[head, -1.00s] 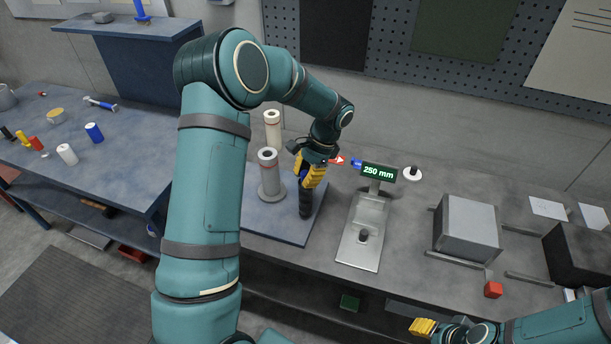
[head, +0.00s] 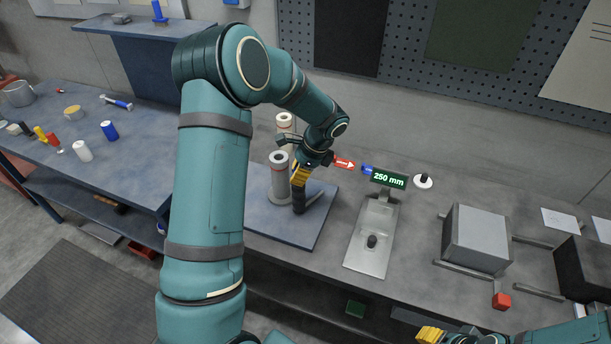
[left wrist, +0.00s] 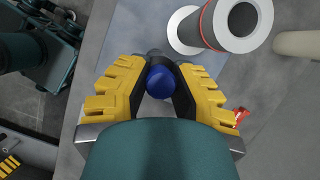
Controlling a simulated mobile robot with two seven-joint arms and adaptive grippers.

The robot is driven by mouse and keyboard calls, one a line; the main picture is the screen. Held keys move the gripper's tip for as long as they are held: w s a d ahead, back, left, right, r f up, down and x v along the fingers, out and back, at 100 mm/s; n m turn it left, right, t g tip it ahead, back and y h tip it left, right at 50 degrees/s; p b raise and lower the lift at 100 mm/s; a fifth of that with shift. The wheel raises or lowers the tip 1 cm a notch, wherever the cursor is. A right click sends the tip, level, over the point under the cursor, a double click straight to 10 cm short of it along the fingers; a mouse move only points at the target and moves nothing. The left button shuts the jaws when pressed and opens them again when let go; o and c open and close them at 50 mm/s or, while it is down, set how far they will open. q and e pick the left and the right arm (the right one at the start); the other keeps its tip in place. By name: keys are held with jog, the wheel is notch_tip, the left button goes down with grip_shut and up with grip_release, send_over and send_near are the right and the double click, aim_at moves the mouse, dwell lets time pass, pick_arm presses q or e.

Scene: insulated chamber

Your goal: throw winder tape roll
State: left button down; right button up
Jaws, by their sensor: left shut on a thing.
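My left gripper (head: 300,178) is shut on a dark upright handle (head: 299,203) just right of the front roll. In the left wrist view, the handle's blue round top (left wrist: 160,82) sits between the yellow fingers, and the front roll (left wrist: 236,22) lies beyond them, apart. My right gripper (head: 430,334) is at the bottom edge, away from the winder; its jaw opening is unclear.
A display reading 250 mm (head: 389,179) stands on a metal device (head: 371,241) right of the winder. Small coloured items lie on the left bench.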

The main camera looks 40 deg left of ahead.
pick_arm(q)
jog(key=shift+w+a+f+m+t, duration=0.15)
jog(key=shift+a+m+t, duration=0.15)
jog(key=shift+a+m, duration=0.7)
jog(key=c, duration=0.8)
grip_release()
jog(key=shift+o, duration=0.2)
jog(key=shift+w+r, duration=0.1)
jog(key=shift+r, duration=0.1)
jog(key=v, duration=1.1)
jog(key=shift+d+r, duration=0.25)
jog(key=shift+r, duration=0.1)
